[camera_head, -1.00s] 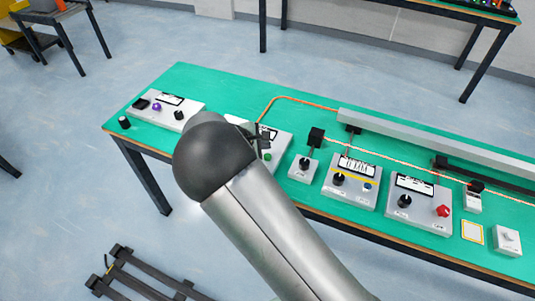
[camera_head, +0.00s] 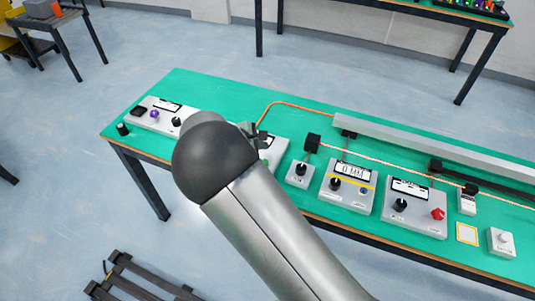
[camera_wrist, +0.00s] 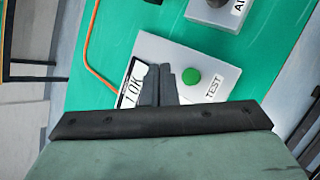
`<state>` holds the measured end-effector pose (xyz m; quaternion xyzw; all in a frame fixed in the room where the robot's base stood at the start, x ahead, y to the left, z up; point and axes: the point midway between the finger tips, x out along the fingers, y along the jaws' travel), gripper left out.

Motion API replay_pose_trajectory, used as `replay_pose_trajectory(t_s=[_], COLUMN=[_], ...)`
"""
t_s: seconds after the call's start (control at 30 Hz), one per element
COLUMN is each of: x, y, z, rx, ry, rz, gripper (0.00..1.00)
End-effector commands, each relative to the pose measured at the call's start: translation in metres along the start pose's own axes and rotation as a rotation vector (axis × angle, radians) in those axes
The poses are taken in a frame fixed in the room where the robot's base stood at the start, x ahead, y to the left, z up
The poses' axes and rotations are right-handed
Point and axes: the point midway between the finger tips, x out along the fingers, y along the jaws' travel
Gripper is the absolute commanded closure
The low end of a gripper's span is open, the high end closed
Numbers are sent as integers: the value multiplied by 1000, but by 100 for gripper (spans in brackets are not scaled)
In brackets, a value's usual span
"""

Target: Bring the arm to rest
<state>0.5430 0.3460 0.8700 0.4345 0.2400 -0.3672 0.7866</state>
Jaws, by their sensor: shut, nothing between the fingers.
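My arm reaches from the bottom of the head view up to the green-topped bench (camera_head: 215,90). My gripper (camera_head: 254,130) shows only in part there, behind the dark round joint of my arm. In the wrist view my gripper (camera_wrist: 158,70) has its fingers together with nothing between them. The fingers overlap the white test box (camera_wrist: 195,60), beside its green button (camera_wrist: 191,76) and over part of its display, which reads "1 OK". I cannot tell whether the fingertips touch the box. The box is mostly hidden by my arm in the head view.
Several control boxes stand along the bench, including one with a yellow stripe (camera_head: 347,187) and one with a red knob (camera_head: 416,207). A grey conveyor rail (camera_head: 430,146) runs along the back. An orange cable (camera_head: 290,103) crosses the bench. A dark pallet (camera_head: 135,280) lies on the floor.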

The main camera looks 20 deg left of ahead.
Motion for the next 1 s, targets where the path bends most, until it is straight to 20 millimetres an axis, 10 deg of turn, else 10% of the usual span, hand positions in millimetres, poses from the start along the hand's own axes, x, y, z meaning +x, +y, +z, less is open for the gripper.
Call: replay_pose_trajectory(t_s=[0.33,0.7,1.0], x=[4,-28,-112], y=[-2,-98,-216], z=[30,251,341], rx=[86,873,1460], ry=[0,8,-26], rz=[-59,-549,-802], gripper=[100,100,100])
